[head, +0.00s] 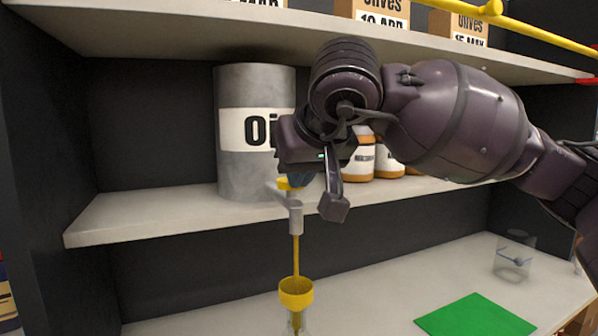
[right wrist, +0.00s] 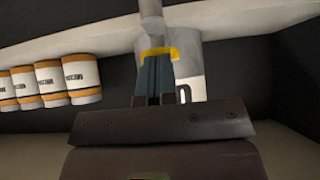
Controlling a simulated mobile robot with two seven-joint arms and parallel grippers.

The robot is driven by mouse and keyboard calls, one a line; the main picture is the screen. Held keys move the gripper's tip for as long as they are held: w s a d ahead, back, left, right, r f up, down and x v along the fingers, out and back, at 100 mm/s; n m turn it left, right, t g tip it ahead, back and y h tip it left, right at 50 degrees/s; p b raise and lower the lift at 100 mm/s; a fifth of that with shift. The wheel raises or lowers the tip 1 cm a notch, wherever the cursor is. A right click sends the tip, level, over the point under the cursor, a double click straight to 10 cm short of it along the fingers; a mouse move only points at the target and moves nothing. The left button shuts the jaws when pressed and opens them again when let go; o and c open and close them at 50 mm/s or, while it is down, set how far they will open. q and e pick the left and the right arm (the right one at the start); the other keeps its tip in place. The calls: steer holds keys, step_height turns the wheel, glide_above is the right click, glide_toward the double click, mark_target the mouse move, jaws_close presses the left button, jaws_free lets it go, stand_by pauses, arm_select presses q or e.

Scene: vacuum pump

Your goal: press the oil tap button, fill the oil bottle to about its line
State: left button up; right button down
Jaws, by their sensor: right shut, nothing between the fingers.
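The grey oil barrel (head: 240,165), labelled "Oi…", stands on the middle shelf, partly hidden by my right arm. Its grey tap (head: 295,218) hangs over the shelf edge. The yellow tap button (head: 286,185) shows at my right gripper (head: 302,180); in the right wrist view the shut, empty fingertips (right wrist: 153,58) are up against the button (right wrist: 175,53). A thin yellow oil stream (head: 296,258) runs from the tap into a yellow funnel (head: 296,292). The clear bottle (head: 293,327) under it is cut off by the frame's bottom, so its level and line are hidden. My left gripper is not in view.
White jars with orange bands (head: 358,165) stand on the shelf behind my arm. A green mat (head: 475,317) and a clear beaker (head: 514,258) are on the lower counter at right. A yellow rail (head: 540,36) crosses the upper right.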

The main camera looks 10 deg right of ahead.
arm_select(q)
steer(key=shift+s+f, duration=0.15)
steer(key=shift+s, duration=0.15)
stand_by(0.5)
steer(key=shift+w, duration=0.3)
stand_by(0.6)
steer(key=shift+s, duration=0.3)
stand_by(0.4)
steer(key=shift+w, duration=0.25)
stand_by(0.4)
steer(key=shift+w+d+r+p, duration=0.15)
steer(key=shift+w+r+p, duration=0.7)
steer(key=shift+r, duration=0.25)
arm_select(e)
steer(key=w+r+v, duration=0.2)
steer(key=v, duration=1)
steer(key=shift+s+a+r, duration=0.2)
steer(key=shift+s+r, duration=0.05)
steer(key=shift+s, duration=0.1)
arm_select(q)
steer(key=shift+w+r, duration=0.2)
